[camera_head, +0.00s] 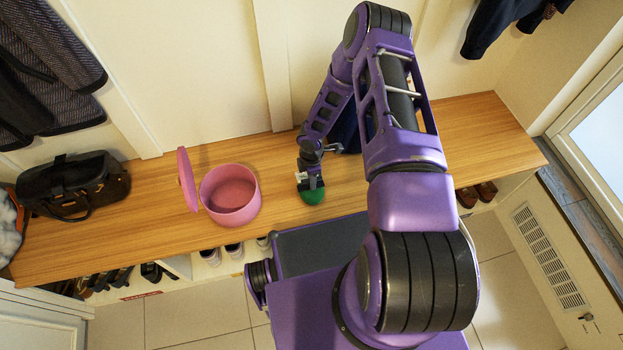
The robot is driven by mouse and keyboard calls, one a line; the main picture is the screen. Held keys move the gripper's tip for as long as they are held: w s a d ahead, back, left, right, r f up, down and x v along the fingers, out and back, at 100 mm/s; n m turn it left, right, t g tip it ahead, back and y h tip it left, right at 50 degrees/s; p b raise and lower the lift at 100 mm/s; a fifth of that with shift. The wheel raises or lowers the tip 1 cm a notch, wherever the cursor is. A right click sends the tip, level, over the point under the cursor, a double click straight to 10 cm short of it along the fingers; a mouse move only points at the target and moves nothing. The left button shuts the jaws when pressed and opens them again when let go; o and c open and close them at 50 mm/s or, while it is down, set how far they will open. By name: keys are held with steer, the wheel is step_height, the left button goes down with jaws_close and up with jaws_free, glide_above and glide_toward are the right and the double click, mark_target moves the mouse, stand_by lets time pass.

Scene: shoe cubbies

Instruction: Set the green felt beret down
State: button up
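The green felt beret (312,196) shows as a small green dome at the front part of the wooden bench top, right of the pink round box. My gripper (311,184) is directly above the beret and touches or overlaps it in this view. The fingers are small and partly dark against the beret, so I cannot tell whether they are closed on it. I also cannot tell whether the beret rests on the wood or is held just above it.
An open pink box (232,211) stands left of the beret, its lid (187,180) upright beside it. A black bag (75,186) sits at the bench's left end. Something dark blue is partly hidden behind my arm. The bench top (470,135) is clear at right. Shoes fill cubbies below.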

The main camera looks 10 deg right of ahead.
steer(key=shift+o, duration=0.8)
step_height(320, 180, up, 12)
steer(key=p, duration=0.1)
steer(key=shift+r+p, duration=0.15)
steer(key=shift+p, duration=0.2)
